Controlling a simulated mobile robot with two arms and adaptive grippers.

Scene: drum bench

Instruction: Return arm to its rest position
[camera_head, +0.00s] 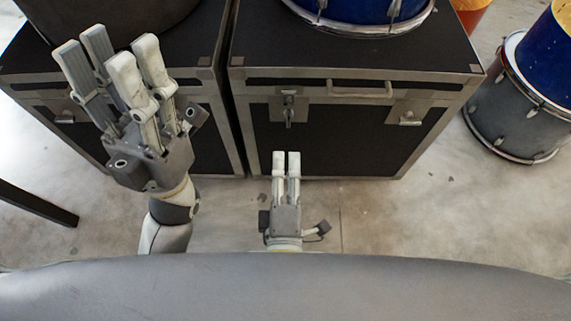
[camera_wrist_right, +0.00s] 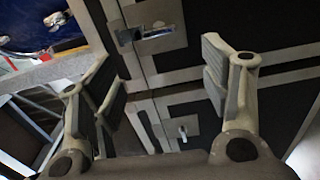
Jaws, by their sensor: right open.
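My left gripper (camera_head: 108,62) is raised at the left in the head view. Its fingers point up the picture, with a gap between them and nothing held. My right gripper (camera_head: 286,168) is lower, near the middle, in front of the right black case (camera_head: 345,145). In the right wrist view its fingers (camera_wrist_right: 165,85) stand wide apart with nothing between them. The right forearm is mostly hidden by my grey body at the bottom of the head view.
A second black case (camera_head: 205,140) stands behind my left gripper. A blue drum (camera_head: 362,12) sits on the right case. More drums (camera_head: 515,105) stand on the floor at right. A dark bar (camera_head: 38,203) is at the left edge. Concrete floor (camera_head: 430,215) lies free at lower right.

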